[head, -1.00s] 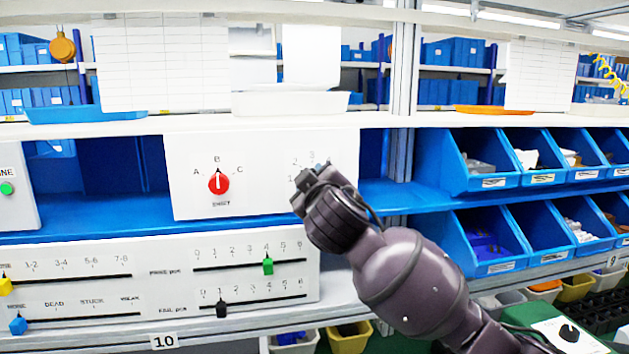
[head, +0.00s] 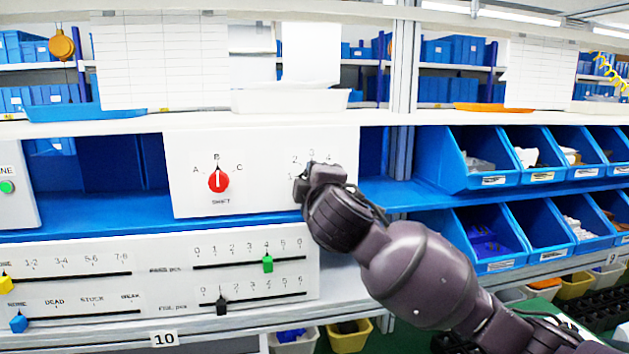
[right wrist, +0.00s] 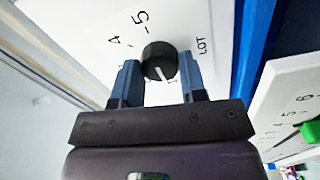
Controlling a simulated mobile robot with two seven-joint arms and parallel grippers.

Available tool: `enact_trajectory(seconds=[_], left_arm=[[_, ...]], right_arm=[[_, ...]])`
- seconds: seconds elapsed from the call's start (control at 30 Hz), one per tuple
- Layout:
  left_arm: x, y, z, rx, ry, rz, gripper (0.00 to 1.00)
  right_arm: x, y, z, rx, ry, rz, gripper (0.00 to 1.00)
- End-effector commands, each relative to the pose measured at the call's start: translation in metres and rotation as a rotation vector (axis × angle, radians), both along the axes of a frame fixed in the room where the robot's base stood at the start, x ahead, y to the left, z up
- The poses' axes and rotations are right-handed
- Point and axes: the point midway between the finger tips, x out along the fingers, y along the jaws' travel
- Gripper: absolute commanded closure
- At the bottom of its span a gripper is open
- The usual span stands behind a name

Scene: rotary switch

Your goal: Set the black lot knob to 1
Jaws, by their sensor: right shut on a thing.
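The black lot knob (right wrist: 160,61) sits on a white panel between the two blue-grey fingers of my right gripper (right wrist: 160,82). The fingers are shut on its sides. A white pointer line on the knob's face points toward the bottom of the right wrist view; the digit it faces is hidden. The digits 4 and 5 show at the upper left of the knob and the word LOT at its right. In the head view my right gripper (head: 306,182) covers the knob, with digits 1 to 4 visible around it. My left gripper is not in view.
On the same panel (head: 262,150), a red SHIFT knob (head: 218,181) stands to the left, pointing at B. Below is a slider panel with a green slider (head: 267,263) and a black slider (head: 222,306). Blue bins (head: 490,165) are at the right.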

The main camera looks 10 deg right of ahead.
Motion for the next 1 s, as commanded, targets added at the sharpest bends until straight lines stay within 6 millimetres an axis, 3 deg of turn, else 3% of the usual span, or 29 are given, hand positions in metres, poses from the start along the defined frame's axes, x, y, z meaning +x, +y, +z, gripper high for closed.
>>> enact_trajectory(seconds=[0.4, 0.43, 0.57, 1.0], left_arm=[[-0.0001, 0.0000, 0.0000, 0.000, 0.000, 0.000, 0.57], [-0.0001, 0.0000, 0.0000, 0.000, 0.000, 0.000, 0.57], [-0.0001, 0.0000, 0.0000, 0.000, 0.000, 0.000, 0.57], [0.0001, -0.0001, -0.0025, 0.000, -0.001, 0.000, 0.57]], right_arm=[[0.0000, 0.0002, -0.0009, -0.009, 0.002, 0.000, 0.85], [0.0000, 0.0002, -0.0009, -0.009, 0.002, 0.000, 0.58], [-0.0001, 0.0001, -0.0007, -0.008, 0.001, 0.001, 0.38], [-0.0095, 0.0005, -0.0010, -0.006, -0.001, 0.001, 0.36]])
